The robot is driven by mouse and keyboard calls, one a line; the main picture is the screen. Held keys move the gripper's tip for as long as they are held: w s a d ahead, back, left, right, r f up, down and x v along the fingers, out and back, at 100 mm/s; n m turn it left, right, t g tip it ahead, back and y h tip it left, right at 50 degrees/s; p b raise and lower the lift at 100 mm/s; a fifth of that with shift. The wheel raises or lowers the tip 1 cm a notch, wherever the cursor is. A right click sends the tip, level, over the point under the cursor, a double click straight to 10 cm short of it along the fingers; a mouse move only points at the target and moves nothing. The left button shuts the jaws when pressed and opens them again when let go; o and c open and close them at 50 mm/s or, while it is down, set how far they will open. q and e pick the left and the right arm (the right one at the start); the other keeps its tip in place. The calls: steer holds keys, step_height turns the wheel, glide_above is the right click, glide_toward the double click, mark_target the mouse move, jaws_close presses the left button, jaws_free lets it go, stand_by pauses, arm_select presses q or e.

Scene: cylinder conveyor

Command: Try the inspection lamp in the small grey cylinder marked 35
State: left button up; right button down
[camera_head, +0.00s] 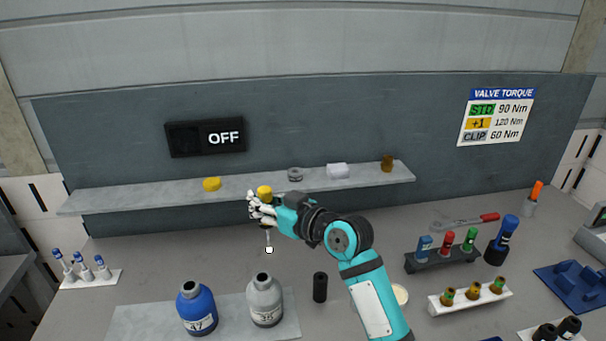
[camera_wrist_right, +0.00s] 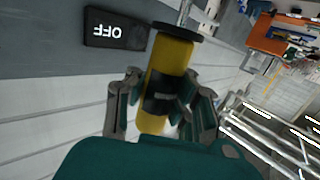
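The inspection lamp (camera_head: 264,190) has a yellow body and a thin stem with a white tip pointing down. My right gripper (camera_head: 262,208) is shut around its body and holds it upright in the air. In the right wrist view the fingers lie on both sides of the yellow body (camera_wrist_right: 174,58), with a dark collar and the stem beyond. The small grey cylinder marked 35 (camera_head: 265,302) stands upright on a grey plate, its open neck facing up. The lamp's tip appears above the neck in the picture, apart from it. My left gripper is not in view.
A blue cylinder marked 47 (camera_head: 197,310) stands left of the grey one, a black cylinder (camera_head: 320,287) right of it. Behind is a shelf (camera_head: 130,196) with small items. A wall display (camera_head: 205,137) reads OFF. Racks (camera_head: 440,262) fill the right side.

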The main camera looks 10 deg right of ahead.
arm_select(q)
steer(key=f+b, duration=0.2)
steer(key=b, duration=0.1)
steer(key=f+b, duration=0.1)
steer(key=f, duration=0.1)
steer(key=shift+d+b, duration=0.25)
steer(key=shift+b, duration=0.15)
arm_select(e)
step_height(320, 180, down, 6)
steer(key=s+a, duration=0.1)
steer(key=a, duration=0.1)
steer(key=shift+a+n+g, duration=0.2)
steer(key=shift+n+g, duration=0.1)
steer(key=shift+g, duration=0.1)
steer(key=shift+s, duration=0.1)
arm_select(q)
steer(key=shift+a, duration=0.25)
arm_select(e)
steer(key=shift+f, duration=0.1)
arm_select(q)
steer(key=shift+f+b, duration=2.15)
steer(key=shift+b, duration=0.05)
arm_select(e)
steer(key=shift+f, duration=2.75)
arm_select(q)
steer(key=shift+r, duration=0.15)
arm_select(e)
steer(key=shift+r, duration=0.15)
